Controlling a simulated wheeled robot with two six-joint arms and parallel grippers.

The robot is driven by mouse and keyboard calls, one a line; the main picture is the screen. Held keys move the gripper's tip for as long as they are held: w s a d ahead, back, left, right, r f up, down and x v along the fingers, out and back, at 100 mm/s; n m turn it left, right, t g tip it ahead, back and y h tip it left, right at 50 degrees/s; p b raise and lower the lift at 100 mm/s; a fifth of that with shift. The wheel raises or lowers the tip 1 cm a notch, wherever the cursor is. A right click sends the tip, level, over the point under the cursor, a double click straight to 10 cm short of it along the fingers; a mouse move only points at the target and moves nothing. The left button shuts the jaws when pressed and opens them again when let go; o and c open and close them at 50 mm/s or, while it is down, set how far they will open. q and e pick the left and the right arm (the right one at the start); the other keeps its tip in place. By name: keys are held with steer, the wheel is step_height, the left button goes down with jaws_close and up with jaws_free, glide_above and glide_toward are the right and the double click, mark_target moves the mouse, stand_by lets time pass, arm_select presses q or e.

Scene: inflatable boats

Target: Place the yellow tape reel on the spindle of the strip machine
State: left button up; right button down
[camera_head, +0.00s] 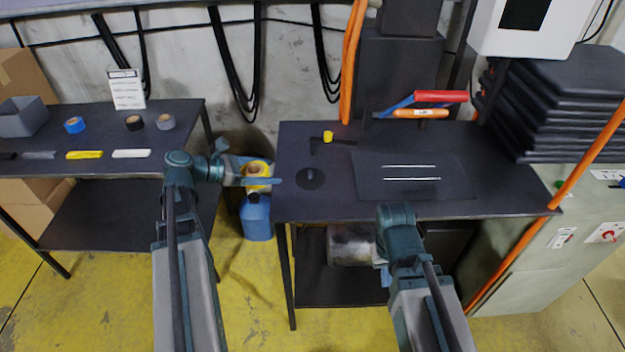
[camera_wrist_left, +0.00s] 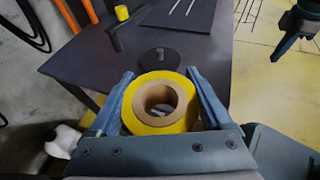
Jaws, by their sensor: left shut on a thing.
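The yellow tape reel (camera_head: 258,168) has a brown cardboard core. My left gripper (camera_head: 275,171) is shut on its sides and holds it in the air just left of the dark work table. In the left wrist view the reel (camera_wrist_left: 160,125) sits between both fingers (camera_wrist_left: 162,88), its hole facing the camera. The strip machine's spindle (camera_head: 310,176) is a short grey peg on a black disc on the table; it also shows ahead of the reel in the left wrist view (camera_wrist_left: 160,53). My right gripper (camera_head: 382,272) is low at the table's front edge, its fingers unclear.
A dark bracket with a yellow roller (camera_head: 328,136) stands behind the spindle. A plate with two white strips (camera_head: 410,178) lies right of it. Blue, black and grey-brown tape rolls (camera_head: 74,125) lie on the left table. A blue jug (camera_head: 256,220) stands on the floor between the tables.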

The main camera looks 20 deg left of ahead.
arm_select(q)
steer(key=b, duration=0.1)
glide_above(320, 175)
steer(key=shift+s+a+f, duration=0.25)
steer(key=shift+a+f, duration=0.15)
steer(key=shift+f, duration=0.3)
steer(key=f+b, duration=0.3)
steer(key=b, duration=0.1)
steer(key=shift+w+d+f, duration=0.25)
steer(key=shift+d+f, duration=0.05)
steer(key=shift+d, duration=0.05)
steer(key=shift+f, duration=0.15)
steer(key=o, duration=1.2)
steer(key=shift+o, duration=0.2)
